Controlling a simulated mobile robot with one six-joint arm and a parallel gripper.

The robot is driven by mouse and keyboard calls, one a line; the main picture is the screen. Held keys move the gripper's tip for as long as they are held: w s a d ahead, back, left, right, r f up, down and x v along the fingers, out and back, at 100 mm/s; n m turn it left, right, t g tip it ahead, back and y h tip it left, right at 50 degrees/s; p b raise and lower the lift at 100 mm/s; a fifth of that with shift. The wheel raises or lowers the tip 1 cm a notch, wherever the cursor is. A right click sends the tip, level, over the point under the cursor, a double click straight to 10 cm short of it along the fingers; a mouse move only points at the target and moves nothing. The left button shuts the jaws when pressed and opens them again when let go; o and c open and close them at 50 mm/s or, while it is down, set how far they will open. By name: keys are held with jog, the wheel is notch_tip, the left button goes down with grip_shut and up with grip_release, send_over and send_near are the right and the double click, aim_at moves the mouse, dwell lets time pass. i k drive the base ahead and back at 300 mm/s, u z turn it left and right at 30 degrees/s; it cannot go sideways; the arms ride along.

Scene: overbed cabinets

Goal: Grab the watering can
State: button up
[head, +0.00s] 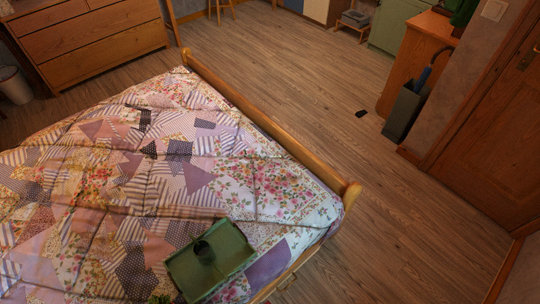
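I cannot make out a watering can for certain in the head view. A green object (462,12) on the wooden cabinet at the top right is cut off by the frame edge, and I cannot tell what it is. My gripper is not in view.
A bed with a patchwork quilt (110,190) and wooden end rail (270,125) fills the left. A grey umbrella stand (403,112) stands by the wooden cabinet (410,55). A small black item (361,113) lies on the otherwise open floor (420,220). A door (495,120) is right.

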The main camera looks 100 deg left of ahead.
aim_at(204, 251)
jog(key=u, duration=0.55)
jog(key=k, duration=0.15)
jog(key=u, duration=2.95)
jog(key=k, duration=0.15)
jog(key=u, duration=3.45)
